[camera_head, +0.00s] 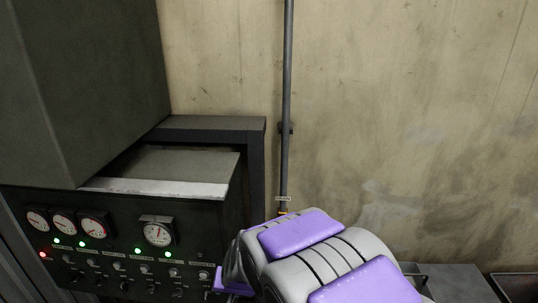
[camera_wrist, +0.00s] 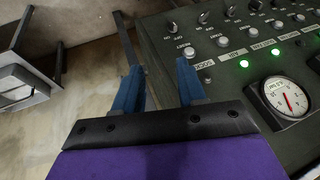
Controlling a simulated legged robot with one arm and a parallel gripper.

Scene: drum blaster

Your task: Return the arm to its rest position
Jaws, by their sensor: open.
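My arm, grey with purple pads, fills the lower middle of the head view. My gripper shows in the wrist view (camera_wrist: 159,90) with its two blue fingers spread apart and nothing between them. The fingers are beside the left edge of a dark control panel (camera_wrist: 225,50); whether the right finger touches it I cannot tell. In the head view the gripper's fingers are hidden behind my arm, near the right side of the panel (camera_head: 120,262).
The panel carries round gauges (camera_head: 158,232), knobs, buttons and lit green lights. A large dark cabinet (camera_head: 80,80) rises above it. A vertical pipe (camera_head: 287,100) runs up the stained wall (camera_head: 420,120). A low grey surface (camera_head: 455,285) is at the lower right.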

